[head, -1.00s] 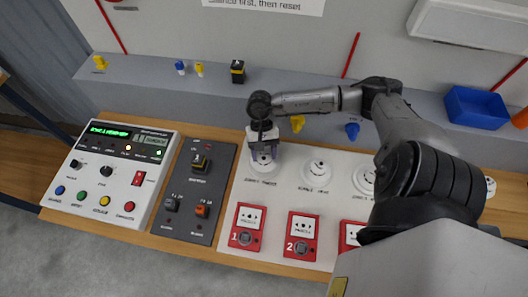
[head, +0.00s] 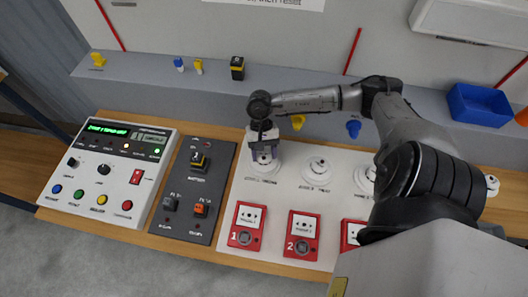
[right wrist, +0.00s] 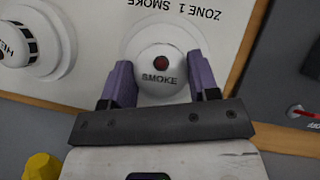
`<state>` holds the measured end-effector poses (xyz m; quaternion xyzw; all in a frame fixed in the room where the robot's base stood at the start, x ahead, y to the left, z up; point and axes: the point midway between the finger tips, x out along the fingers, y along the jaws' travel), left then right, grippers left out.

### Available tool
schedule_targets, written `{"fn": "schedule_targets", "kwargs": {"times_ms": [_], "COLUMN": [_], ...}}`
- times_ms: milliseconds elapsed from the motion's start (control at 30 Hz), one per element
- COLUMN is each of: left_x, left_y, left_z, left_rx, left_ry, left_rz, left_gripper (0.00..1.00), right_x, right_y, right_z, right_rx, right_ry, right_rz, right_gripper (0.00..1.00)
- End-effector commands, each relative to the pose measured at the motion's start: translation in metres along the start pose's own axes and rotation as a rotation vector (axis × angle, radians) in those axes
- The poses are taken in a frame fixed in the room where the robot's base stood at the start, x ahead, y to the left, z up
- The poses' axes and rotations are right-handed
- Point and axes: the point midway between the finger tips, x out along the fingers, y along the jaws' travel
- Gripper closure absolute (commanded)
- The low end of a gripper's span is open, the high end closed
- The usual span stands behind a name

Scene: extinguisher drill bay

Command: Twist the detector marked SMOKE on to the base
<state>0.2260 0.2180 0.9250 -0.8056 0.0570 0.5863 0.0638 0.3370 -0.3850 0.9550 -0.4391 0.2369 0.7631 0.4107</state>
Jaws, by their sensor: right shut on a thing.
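The white detector marked SMOKE (right wrist: 161,62), with a dark red centre, sits between the two purple fingers of my right gripper (right wrist: 161,88) in the right wrist view. The gripper is shut on it. A white round base (right wrist: 132,42) shows around the detector, beside the printed label ZONE 1 SMOKE. In the head view my right gripper (head: 264,150) points down at this leftmost base (head: 275,171) on the white board and hides most of the detector. Whether the detector is locked in the base cannot be told. My left gripper is not in view.
A detector marked HEAT (right wrist: 20,42) is beside it; more white round units (head: 317,171) continue rightward. Red call points (head: 246,226) line the board's front. A dark switch panel (head: 196,190) and control panel (head: 108,172) stand left. A blue bin (head: 480,104) is on the back ledge.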

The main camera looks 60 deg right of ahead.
Motion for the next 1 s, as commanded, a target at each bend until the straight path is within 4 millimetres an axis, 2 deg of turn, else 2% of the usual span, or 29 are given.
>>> {"fn": "schedule_targets", "kwargs": {"times_ms": [333, 600, 1000], "left_x": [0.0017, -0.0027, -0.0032], "left_y": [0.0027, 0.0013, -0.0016], "left_z": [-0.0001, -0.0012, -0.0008], "left_rx": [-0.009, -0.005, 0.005], "left_ry": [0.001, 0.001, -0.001], "left_rz": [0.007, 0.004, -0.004], "left_gripper": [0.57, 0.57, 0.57], "right_x": [0.0012, 0.0010, 0.0012], "right_y": [0.0000, 0.0012, 0.0007], "right_z": [-0.0008, -0.0004, -0.0006], "right_rx": [0.002, 0.138, 0.167], "right_ry": [0.000, 0.001, 0.000], "right_rz": [-0.001, -0.079, -0.097], "right_gripper": [0.70, 0.70, 0.70]}}
